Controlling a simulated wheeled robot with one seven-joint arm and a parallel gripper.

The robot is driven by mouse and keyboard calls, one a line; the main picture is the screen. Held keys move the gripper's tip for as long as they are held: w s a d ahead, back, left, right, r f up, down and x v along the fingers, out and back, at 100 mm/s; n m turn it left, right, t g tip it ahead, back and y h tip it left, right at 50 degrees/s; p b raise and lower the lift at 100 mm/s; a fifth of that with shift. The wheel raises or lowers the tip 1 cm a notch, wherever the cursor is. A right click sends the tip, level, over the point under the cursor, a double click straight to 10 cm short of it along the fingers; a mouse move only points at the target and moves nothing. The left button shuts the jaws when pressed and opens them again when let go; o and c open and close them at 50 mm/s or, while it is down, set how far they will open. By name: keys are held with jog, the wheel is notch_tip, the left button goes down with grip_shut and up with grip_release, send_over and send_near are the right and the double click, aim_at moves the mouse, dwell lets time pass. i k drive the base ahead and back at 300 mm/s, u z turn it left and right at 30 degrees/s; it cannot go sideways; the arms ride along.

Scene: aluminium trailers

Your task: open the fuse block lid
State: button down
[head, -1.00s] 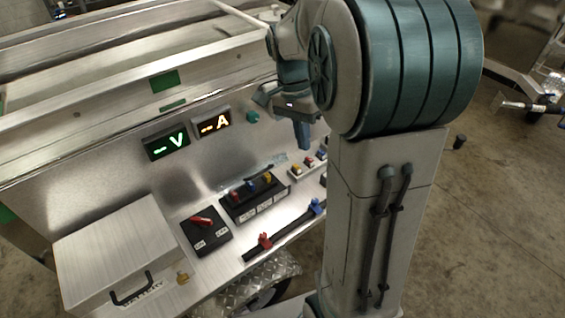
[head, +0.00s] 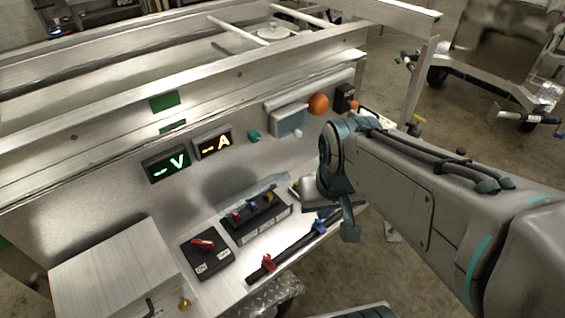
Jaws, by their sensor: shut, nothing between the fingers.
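The fuse block (head: 262,228) is a black block on the panel's ledge, with red, blue and yellow fuses on top and white labels along its front. A pale, translucent strip (head: 262,187) runs along its back edge; it looks like the clear lid swung up, with the fuses uncovered. My gripper (head: 350,232) points down to the right of the block, apart from it, with its fingers shut and empty. It hides part of the ledge's right end.
A black switch with a red lever (head: 205,243) sits left of the block. A black bar with red and blue terminals (head: 290,246) lies in front. A silver box (head: 115,275) stands at left. Lit V (head: 168,163) and A (head: 213,143) displays and an orange knob (head: 318,103) are behind.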

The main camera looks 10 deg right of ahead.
aim_at(235, 197)
jog(key=z, duration=1.7)
jog(key=k, duration=0.7)
jog(key=u, duration=1.45)
